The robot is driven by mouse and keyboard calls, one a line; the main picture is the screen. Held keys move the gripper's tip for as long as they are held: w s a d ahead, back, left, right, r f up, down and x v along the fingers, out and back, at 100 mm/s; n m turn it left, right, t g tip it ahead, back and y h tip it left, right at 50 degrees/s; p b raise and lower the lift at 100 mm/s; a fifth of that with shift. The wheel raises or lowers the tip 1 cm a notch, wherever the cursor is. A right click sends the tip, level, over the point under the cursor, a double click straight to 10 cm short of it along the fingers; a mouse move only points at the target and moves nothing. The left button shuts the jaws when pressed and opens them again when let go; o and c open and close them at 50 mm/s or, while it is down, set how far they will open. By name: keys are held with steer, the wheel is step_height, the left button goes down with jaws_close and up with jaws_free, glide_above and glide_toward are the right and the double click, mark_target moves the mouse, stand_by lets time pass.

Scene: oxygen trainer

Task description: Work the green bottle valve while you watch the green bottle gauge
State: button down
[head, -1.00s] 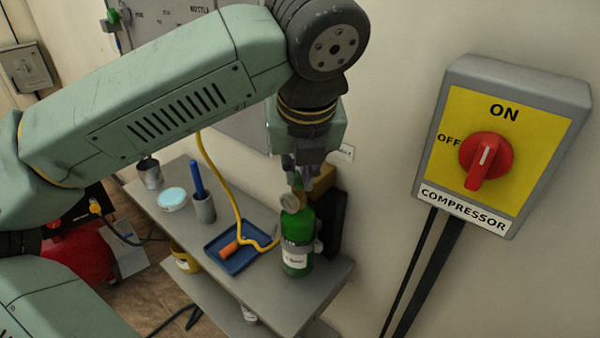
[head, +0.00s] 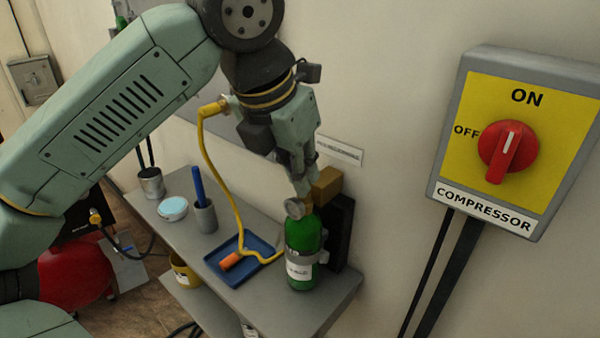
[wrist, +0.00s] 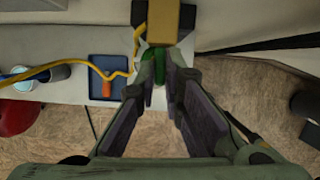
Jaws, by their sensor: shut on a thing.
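The green bottle (head: 300,240) stands upright on the grey shelf, in a grey clamp. Its small round gauge (head: 295,208) sits at the bottle's neck; the dial is too small to read. My gripper (head: 304,184) reaches down, tilted, to the top of the bottle just above the gauge. In the wrist view my gripper (wrist: 160,78) has its fingertips closed around a green part, the green bottle valve (wrist: 160,66). In the head view the fingers hide the valve.
A tan block (head: 327,183) and black backing stand close behind the bottle. A grey cup (head: 205,218) and a round pale-blue item (head: 172,209) stand further left. The compressor switch (head: 508,147) is at right.

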steer(key=shift+m, duration=0.5)
steer(key=c, duration=1.7)
jaws_free()
steer(key=shift+a, duration=0.1)
steer(key=v, duration=1.2)
steer(key=shift+w, duration=0.15)
